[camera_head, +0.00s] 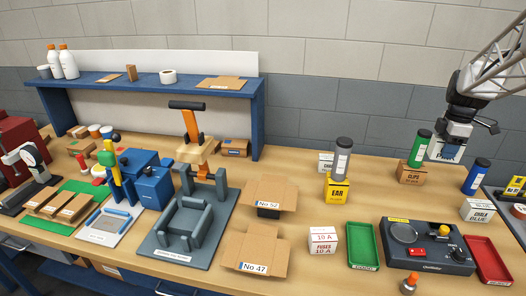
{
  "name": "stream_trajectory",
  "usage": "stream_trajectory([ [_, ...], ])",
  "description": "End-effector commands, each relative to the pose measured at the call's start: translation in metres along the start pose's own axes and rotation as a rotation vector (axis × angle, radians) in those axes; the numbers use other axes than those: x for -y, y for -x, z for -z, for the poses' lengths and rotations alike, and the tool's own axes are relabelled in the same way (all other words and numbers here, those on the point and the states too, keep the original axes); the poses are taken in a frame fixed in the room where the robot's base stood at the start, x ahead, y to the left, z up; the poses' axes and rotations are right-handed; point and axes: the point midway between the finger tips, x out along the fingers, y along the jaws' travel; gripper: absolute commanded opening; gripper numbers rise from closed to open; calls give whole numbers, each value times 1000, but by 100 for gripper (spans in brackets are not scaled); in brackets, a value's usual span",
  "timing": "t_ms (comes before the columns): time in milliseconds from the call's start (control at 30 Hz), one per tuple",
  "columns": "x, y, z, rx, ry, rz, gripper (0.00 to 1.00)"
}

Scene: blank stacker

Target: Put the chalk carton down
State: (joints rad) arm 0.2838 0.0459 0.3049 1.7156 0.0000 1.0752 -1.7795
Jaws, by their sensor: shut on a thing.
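My gripper (458,127) is at the upper right, above the back part of the bench. It is shut on a white carton (445,151) with blue lettering, held up near the green-topped cylinder; its word is too small to read surely. The fingertips are hard to make out. Another white carton, marked chalk and blue (477,211), stands on the bench at the right. A further white carton (326,162), seemingly marked chalk, stands at the back middle, partly hidden by a grey cylinder.
A brown clips carton (411,173) bears a green-topped cylinder (419,148). A blue-topped cylinder (476,177) stands to the right. A yellow carton (337,189), a green tray (363,246), a dark device (427,245) and a red tray (488,259) stand nearer. Bare bench (390,204) lies between.

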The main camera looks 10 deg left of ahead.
Motion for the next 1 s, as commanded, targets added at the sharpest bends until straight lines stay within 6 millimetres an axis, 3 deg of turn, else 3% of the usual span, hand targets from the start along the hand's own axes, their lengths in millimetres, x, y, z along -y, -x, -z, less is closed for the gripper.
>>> stream_trajectory([
  [367,-23,3,63,0,14,0,21],
  [1000,-56,4,226,0,37,-1,21],
])
